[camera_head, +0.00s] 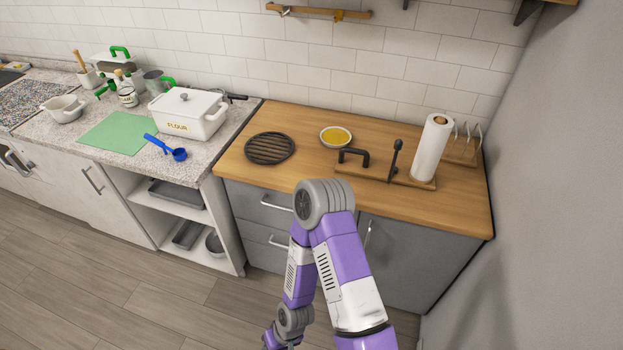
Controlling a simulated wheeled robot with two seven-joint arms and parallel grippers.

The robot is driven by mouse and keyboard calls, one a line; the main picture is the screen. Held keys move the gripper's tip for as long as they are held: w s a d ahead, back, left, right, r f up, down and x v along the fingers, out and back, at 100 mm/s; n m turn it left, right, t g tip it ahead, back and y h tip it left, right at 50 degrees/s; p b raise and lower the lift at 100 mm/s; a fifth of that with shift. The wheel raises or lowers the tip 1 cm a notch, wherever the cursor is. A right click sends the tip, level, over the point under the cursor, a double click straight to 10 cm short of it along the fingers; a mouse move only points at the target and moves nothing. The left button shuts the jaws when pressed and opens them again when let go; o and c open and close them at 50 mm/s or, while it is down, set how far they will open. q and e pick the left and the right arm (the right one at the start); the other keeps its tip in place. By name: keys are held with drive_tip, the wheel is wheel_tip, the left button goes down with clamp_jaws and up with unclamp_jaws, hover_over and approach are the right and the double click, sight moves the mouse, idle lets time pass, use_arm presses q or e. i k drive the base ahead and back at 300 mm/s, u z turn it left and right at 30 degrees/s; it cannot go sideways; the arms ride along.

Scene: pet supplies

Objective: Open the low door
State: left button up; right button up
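A low grey cabinet door (410,258) is under the wooden counter at the right. It looks shut. Its upright metal handle (368,236) shows near its left edge, just right of my purple arm. A white low door (110,207) with a slanting bar handle (92,180) is at the left and also looks shut. I cannot tell which of the two the task means. One of my arms rises from the bottom edge, bends at a grey joint in front of the grey cabinet, and runs back down. Neither gripper shows.
Grey drawers (243,200) with bar handles are left of the grey door, partly behind my arm. An open white shelf unit (165,215) holds metal trays. A paper towel roll (432,148) stands on the wooden counter (308,166). A grey wall (560,200) closes the right side.

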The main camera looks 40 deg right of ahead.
sight(411, 266)
drive_tip(key=z, duration=0.65)
drive_tip(key=i, duration=0.75)
drive_tip(key=z, duration=2.15)
drive_tip(key=k, duration=0.2)
drive_tip(key=u, duration=0.9)
